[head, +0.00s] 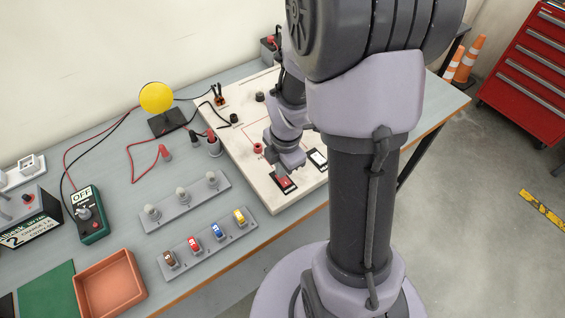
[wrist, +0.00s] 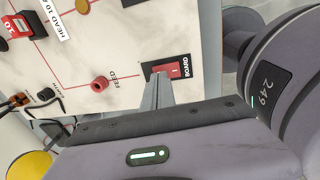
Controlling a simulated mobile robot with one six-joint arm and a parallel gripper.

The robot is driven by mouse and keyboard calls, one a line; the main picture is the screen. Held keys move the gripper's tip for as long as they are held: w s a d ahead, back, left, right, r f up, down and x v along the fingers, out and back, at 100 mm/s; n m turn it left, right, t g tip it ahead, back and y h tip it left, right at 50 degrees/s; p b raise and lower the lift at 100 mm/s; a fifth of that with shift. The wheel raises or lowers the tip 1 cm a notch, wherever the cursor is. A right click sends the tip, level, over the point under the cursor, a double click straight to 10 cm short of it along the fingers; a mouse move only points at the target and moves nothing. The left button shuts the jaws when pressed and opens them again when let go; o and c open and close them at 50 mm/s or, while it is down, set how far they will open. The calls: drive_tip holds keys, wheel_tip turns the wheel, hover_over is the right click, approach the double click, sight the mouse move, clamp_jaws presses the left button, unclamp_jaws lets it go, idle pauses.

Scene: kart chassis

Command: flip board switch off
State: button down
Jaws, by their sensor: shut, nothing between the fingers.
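The board switch is a red rocker in a black plate labelled BOARD, near the front corner of the white board; it shows in the head view (head: 285,183) and in the wrist view (wrist: 172,70). My gripper (head: 283,174) is over the switch. Its fingers are shut and empty, and in the wrist view the narrow fingertips (wrist: 159,78) overlap the near edge of the red rocker. I cannot tell whether they touch it. The fingers hide part of the switch, and its on or off position is unclear.
The white board (head: 232,162) carries a red FEED socket (wrist: 100,82) near the switch and another black-framed panel (head: 318,158) to the right. Left of the board are a rack of coloured fuses (head: 208,246), a meter (head: 90,222) and an orange tray (head: 110,284).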

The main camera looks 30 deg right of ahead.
drive_tip(key=shift+f, duration=0.55)
drive_tip(key=shift+w+f+b, duration=0.15)
drive_tip(key=shift+f+b, duration=0.15)
drive_tip(key=shift+b, duration=0.15)
drive_tip(key=shift+r, duration=0.1)
drive_tip(key=shift+s, duration=0.25)
drive_tip(key=shift+s+a, duration=0.1)
drive_tip(key=shift+s, duration=0.6)
drive_tip(key=shift+w+r, duration=0.1)
